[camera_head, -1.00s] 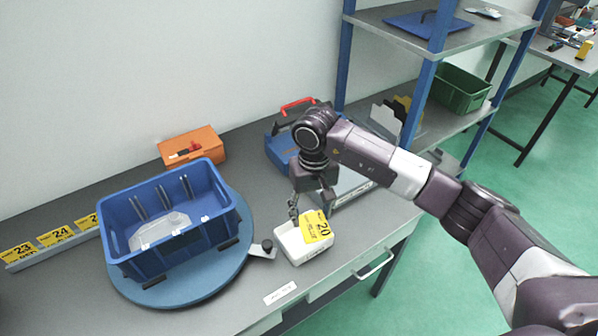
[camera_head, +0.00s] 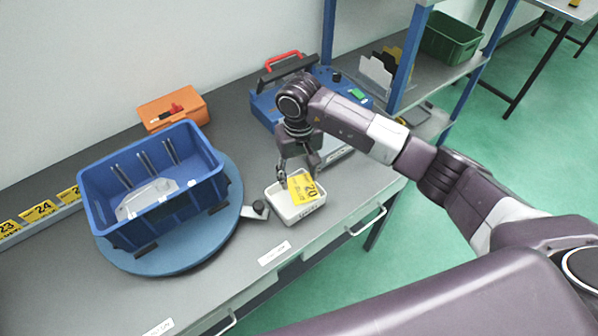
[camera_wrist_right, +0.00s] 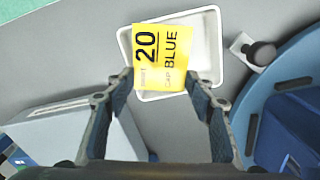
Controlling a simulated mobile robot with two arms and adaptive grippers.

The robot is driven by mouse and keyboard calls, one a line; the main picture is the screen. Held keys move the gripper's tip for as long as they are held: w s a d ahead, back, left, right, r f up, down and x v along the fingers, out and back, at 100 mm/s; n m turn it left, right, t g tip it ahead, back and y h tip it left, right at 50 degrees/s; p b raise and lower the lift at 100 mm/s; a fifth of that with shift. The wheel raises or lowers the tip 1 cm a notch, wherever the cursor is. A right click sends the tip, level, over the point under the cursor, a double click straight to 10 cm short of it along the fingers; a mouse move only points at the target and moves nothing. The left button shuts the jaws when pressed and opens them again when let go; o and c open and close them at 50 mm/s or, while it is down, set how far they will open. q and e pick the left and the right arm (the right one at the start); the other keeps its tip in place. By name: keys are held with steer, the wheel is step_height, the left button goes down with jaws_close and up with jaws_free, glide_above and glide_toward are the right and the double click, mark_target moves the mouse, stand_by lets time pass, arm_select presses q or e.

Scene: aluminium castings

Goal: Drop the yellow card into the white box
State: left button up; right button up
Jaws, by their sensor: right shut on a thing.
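The yellow card (camera_head: 302,188), printed with "20", is tilted over the white box (camera_head: 302,212). In the right wrist view the card (camera_wrist_right: 163,55) reads "20" and "BLUE" and covers the middle of the open white box (camera_wrist_right: 208,40). My right gripper (camera_head: 299,172) is above the box, with its fingertips at the card's two side edges, shut on it. How far the card's lower edge reaches into the box I cannot tell exactly. The box stands on the grey bench near its front edge. My left gripper is not in view.
A blue crate (camera_head: 125,220) stands on a round blue turntable (camera_head: 185,260) left of the box, with a small clamp (camera_head: 255,209) between them. A blue device (camera_head: 265,105) and an orange box (camera_head: 150,112) are behind. The bench front has a drawer handle.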

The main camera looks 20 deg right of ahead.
mark_target(298, 182)
steer(key=o, duration=1)
steer(key=shift+w, duration=0.1)
step_height(298, 182, up, 12)
steer(key=shift+a, duration=0.1)
